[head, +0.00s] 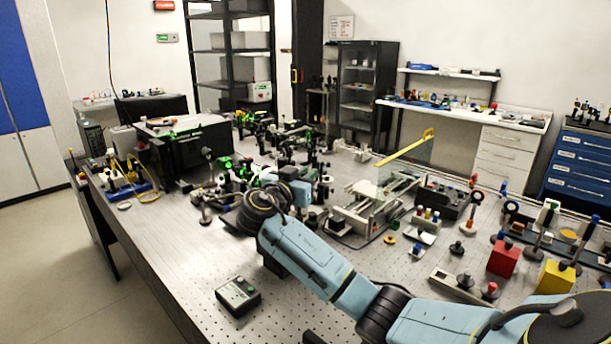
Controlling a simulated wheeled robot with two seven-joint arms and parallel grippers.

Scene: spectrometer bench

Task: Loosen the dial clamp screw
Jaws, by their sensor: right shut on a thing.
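My right arm comes in from the lower right and reaches over the optics table (170,262) to its middle. My right gripper (312,200) is at the arm's far end, low among small dark parts on the table. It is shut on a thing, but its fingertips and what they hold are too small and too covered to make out. I cannot pick out the dial clamp screw; the wrist and the crowded parts cover that area. My left gripper is not in view.
A framed stage (368,212) with a clear plate and yellow bar stands right of the gripper. Dark posts and mounts crowd behind it. Red (503,258) and yellow (555,276) blocks stand right. The table's front left is mostly clear.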

